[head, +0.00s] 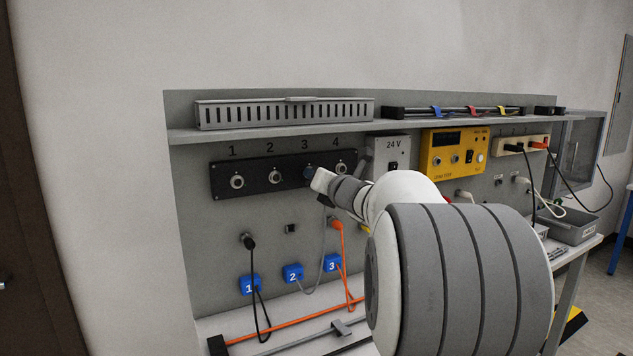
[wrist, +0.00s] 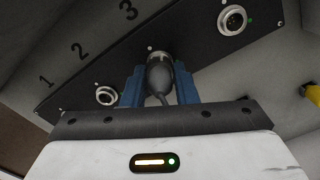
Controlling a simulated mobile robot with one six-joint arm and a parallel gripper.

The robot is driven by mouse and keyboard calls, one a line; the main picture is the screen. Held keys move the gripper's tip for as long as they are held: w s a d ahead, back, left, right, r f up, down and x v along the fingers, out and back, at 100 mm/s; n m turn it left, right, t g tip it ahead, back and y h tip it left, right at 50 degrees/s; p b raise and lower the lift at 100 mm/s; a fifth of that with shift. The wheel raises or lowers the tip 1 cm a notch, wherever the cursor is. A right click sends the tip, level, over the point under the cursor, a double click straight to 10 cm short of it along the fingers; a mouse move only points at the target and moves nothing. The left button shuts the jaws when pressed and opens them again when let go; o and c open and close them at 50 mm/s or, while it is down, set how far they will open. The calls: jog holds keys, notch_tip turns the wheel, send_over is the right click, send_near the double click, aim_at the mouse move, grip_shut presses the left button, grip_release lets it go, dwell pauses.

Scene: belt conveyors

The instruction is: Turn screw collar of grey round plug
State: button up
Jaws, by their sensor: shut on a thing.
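The grey round plug (wrist: 160,75) sits at the socket below the number 3 on the black panel (wrist: 200,42) in the wrist view. Its cable runs back toward my gripper's body. My gripper (wrist: 160,88) has its two blue fingers on either side of the plug and is shut on it. In the head view my gripper (head: 310,173) reaches the black panel (head: 256,178) at position 3, where the fingers and wrist hide the plug. A grey cable (head: 322,240) hangs below. I cannot tell how far the collar is turned.
Sockets 1 (head: 237,181), 2 (head: 275,175) and 4 (head: 341,168) show no plugs. A black plug (head: 248,241) and an orange plug (head: 337,225) are on the wall below. A shelf (head: 270,129) runs above; a 24 V unit (head: 390,153) stands right of the panel.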

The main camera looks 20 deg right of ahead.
jog(key=m, duration=0.4)
jog(key=shift+m, duration=0.3)
jog(key=m+p, duration=0.1)
jog(key=m, duration=0.2)
jog(key=shift+r+m, duration=0.1)
jog(key=shift+m, duration=0.3)
jog(key=m+p, duration=0.1)
jog(key=m, duration=0.2)
jog(key=shift+p, duration=0.3)
jog(key=shift+m+p, duration=0.75)
jog(key=shift+m, duration=1.75)
jog(key=o, duration=1)
jog(key=shift+s, duration=0.1)
